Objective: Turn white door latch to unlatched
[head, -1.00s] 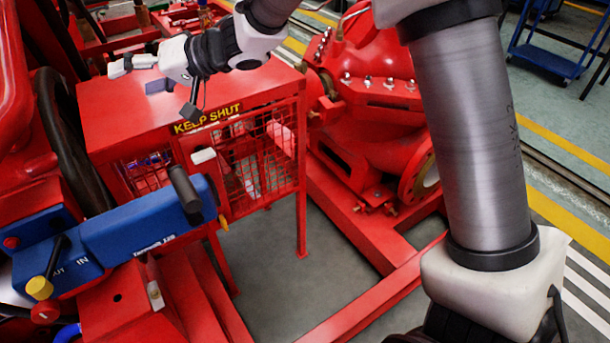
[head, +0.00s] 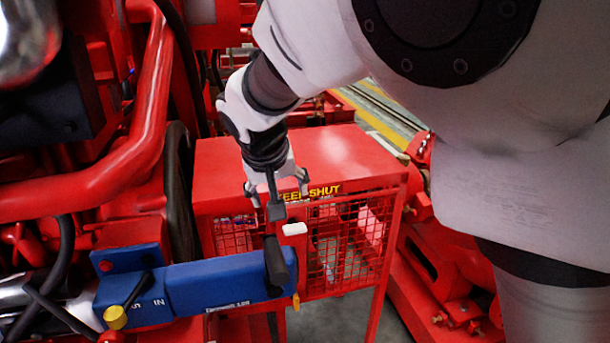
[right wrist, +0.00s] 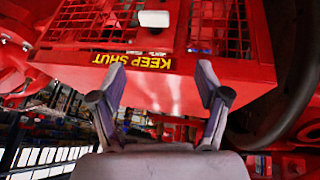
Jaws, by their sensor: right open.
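The white door latch (head: 294,229) is a small white bar on the front of a red mesh guard box (head: 345,152). It looks roughly level in the head view. It also shows in the right wrist view (right wrist: 154,18), at the top edge, above the yellow KEEP SHUT label. My right gripper (head: 277,188) points down at the front top edge of the box, over the label, a little above the latch and apart from it. In the right wrist view its two fingers (right wrist: 161,75) are spread and nothing is between them. My left gripper is not in view.
A blue lever housing (head: 215,282) with a black handle (head: 275,262) stands close in front of the box, just below and left of the latch. Red engine pipes (head: 135,140) fill the left. A red pump frame lies at the right.

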